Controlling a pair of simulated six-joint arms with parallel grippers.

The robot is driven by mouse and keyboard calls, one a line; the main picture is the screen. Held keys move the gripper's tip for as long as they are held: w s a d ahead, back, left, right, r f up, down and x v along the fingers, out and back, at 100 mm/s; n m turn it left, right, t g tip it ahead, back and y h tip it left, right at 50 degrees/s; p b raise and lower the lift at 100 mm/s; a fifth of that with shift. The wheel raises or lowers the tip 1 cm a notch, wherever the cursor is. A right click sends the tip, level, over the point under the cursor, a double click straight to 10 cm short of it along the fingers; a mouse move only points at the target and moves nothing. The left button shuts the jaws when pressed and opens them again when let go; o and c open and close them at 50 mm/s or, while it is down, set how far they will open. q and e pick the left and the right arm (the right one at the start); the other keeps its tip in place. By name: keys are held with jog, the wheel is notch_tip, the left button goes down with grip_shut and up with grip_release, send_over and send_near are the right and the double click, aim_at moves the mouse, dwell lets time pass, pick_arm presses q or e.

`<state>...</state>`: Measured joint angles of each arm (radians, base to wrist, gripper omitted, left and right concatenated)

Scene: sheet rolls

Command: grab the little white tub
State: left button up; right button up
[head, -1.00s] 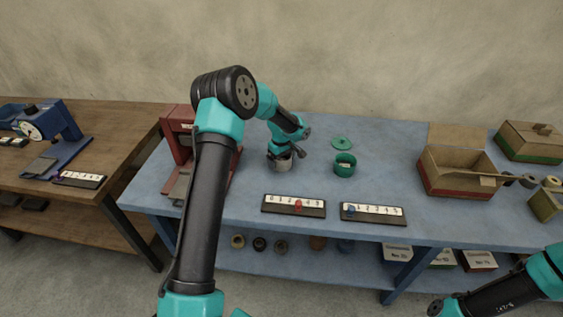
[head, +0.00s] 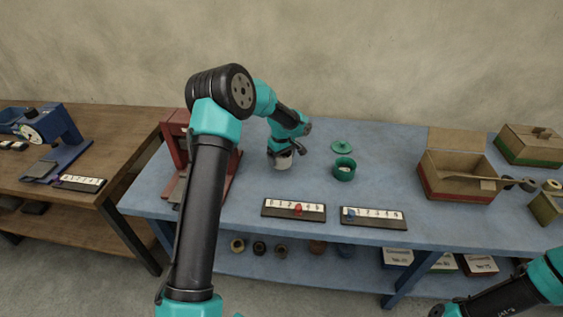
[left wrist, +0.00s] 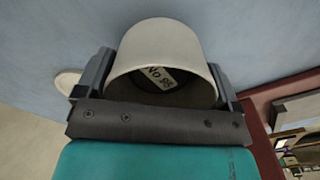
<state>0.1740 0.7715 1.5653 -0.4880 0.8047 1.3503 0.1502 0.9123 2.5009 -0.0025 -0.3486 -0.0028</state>
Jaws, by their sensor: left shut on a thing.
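The little white tub (left wrist: 165,45) is between the two fingers of my left gripper (left wrist: 158,85) in the left wrist view. Its open mouth faces the camera, and a label reading "No" with a number shows inside. In the head view the tub (head: 282,163) is a small pale shape below my left gripper (head: 282,152), over the blue table (head: 245,200). The gripper is shut on it. I cannot tell whether the tub is clear of the table. My right gripper (head: 440,310) is only partly in view at the bottom right edge.
A green tub (head: 344,170) stands right of the gripper, with a green lid (head: 342,146) behind it. Two numbered strips (head: 294,210) lie near the front edge. A red press-like device (head: 178,150) stands at left, and an open box (head: 455,185) at right.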

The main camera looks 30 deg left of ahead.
pick_arm(q)
jog(key=s+d, duration=0.2)
jog(key=s, duration=0.2)
jog(key=s+d+r, duration=0.1)
jog(key=s+d, duration=0.2)
jog(key=s, duration=0.2)
jog(key=s+d, duration=0.3)
jog(key=s, duration=0.1)
jog(key=shift+s+d+r, duration=0.15)
jog(key=shift+s+r, duration=0.15)
jog(key=shift+s, duration=0.05)
